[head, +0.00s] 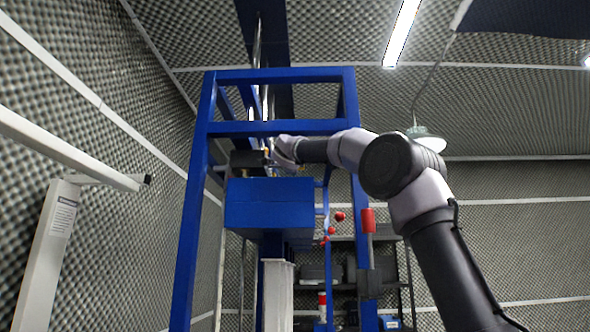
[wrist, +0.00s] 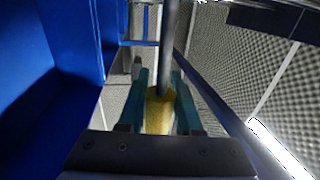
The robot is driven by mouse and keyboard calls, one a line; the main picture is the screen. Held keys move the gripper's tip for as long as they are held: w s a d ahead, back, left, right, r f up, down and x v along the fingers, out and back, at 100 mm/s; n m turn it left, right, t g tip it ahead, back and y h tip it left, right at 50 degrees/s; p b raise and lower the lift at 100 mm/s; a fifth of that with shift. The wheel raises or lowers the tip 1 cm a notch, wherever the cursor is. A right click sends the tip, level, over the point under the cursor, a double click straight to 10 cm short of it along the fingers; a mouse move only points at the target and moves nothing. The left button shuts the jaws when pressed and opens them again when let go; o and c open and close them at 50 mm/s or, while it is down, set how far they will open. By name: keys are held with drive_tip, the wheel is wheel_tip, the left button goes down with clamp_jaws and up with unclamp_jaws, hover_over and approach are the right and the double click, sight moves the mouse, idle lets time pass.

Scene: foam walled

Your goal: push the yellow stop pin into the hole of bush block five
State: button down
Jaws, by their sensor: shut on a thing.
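The yellow stop pin (wrist: 160,110) is between the two teal fingers of my gripper (wrist: 161,95) in the wrist view, and the fingers are shut on it. A grey rod (wrist: 168,50) runs from the yellow part up to the top of the picture; I cannot tell whether it belongs to the pin. In the head view my gripper (head: 273,152) is at the top of the blue box, beside a dark block (head: 247,160), with a speck of yellow there. I cannot make out bush block five or its hole, nor whether the pin touches a block.
The blue box (head: 270,205) stands inside a blue steel frame (head: 280,75). In the wrist view a large blue surface (wrist: 45,70) is close on the left. Red knobs (head: 340,216) and a red-topped post (head: 368,221) are right of the box. Foam walls surround the place.

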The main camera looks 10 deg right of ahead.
sight(274, 166)
drive_tip(key=w+a, duration=0.1)
drive_tip(key=a, duration=0.5)
drive_tip(key=shift+w+a, duration=0.15)
drive_tip(key=shift+a, duration=0.1)
idle(1.8)
drive_tip(key=c, duration=0.5)
unclamp_jaws()
drive_tip(key=v, duration=1.1)
drive_tip(key=shift+w, duration=0.1)
